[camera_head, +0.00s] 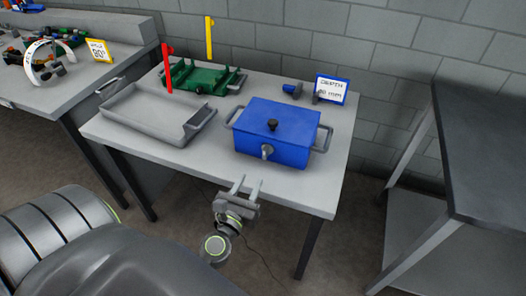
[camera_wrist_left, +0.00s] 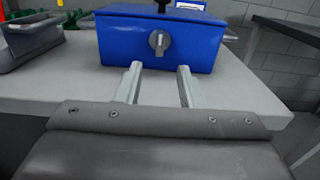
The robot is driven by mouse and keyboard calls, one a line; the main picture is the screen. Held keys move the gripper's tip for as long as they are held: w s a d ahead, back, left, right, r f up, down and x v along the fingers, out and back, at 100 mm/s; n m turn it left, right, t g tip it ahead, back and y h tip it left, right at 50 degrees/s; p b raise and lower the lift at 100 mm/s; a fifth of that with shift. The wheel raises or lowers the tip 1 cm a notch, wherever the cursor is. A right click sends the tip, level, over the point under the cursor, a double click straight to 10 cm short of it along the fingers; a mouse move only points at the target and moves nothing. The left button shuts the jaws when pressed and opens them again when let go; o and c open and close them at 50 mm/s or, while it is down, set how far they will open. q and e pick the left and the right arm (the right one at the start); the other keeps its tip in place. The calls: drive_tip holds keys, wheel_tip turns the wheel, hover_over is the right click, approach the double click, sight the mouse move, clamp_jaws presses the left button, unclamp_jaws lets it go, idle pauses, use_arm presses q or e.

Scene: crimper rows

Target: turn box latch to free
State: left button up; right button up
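A blue box (camera_head: 278,134) with a lid, a black knob on top and grey side handles stands at the front right of the grey table. Its latch (camera_head: 267,151), a grey turn knob, is on the front face; it also shows in the left wrist view (camera_wrist_left: 159,42), with its grip bar roughly upright. My left gripper (camera_head: 246,186) is in front of the box at the table's front edge, pointing at the box. In the left wrist view its two fingers (camera_wrist_left: 158,84) are apart and empty, below and short of the latch. My right gripper is not in view.
A grey tray (camera_head: 128,117) stands left of the box. A green tray (camera_head: 225,83) with red and yellow posts is behind it. A blue cylinder (camera_head: 291,89) and a depth sign (camera_head: 331,89) stand behind the box. The table top before the box is clear.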

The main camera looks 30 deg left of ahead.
sight(264, 155)
use_arm(q)
drive_tip(key=p+x, duration=0.2)
drive_tip(key=x, duration=0.7)
drive_tip(key=shift+w+a, duration=0.2)
drive_tip(key=shift+w, duration=0.5)
clamp_jaws()
